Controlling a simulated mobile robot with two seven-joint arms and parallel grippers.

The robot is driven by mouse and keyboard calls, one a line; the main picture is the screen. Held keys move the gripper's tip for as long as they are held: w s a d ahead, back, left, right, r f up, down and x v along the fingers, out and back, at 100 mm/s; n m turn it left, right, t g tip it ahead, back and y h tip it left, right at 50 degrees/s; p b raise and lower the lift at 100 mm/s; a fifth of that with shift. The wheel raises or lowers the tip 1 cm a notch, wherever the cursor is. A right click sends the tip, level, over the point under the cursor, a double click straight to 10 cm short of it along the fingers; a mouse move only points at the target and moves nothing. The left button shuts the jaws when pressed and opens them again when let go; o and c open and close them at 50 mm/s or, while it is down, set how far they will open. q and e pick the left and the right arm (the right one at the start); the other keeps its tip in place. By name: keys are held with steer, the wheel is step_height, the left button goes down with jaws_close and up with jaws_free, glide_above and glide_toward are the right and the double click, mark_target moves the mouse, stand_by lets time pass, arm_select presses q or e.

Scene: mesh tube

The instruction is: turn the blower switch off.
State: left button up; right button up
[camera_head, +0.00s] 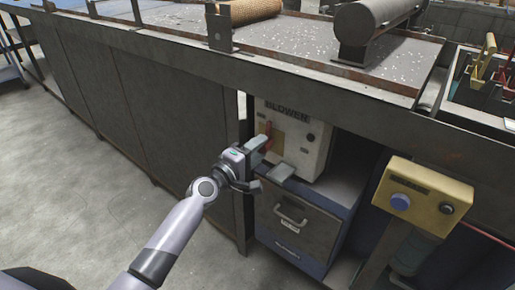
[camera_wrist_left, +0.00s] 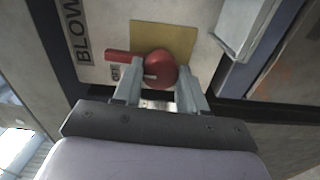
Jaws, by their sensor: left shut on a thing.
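The white blower box (camera_head: 309,141), labelled BLOWER, stands under the bench edge on a drawer cabinet. Its red switch (camera_head: 268,128) sits on a yellow plate (camera_head: 278,139). In the left wrist view, the switch (camera_wrist_left: 160,66) is a round red knob with a lever pointing to the left of the picture, over the yellow plate (camera_wrist_left: 165,38). My left gripper (camera_head: 268,158) is at the box front, with its fingers (camera_wrist_left: 161,80) on both sides of the knob, shut on it. The fingers hide part of the knob and a small label. My right gripper is not in view.
Below the box is a grey drawer (camera_head: 296,222) with a handle. A yellow control box (camera_head: 423,193) with a blue button stands to the right. The bench top (camera_head: 290,38) overhangs above, bearing a dark cylinder (camera_head: 374,24) and a mesh tube (camera_head: 249,10). Open floor (camera_head: 65,185) lies at left.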

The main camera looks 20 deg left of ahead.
arm_select(q)
steer(key=shift+n, duration=0.5)
steer(key=o, duration=1.1)
steer(key=shift+c, duration=0.2)
steer(key=shift+s, duration=0.1)
steer(key=p+v, duration=0.1)
steer(key=v, duration=0.6)
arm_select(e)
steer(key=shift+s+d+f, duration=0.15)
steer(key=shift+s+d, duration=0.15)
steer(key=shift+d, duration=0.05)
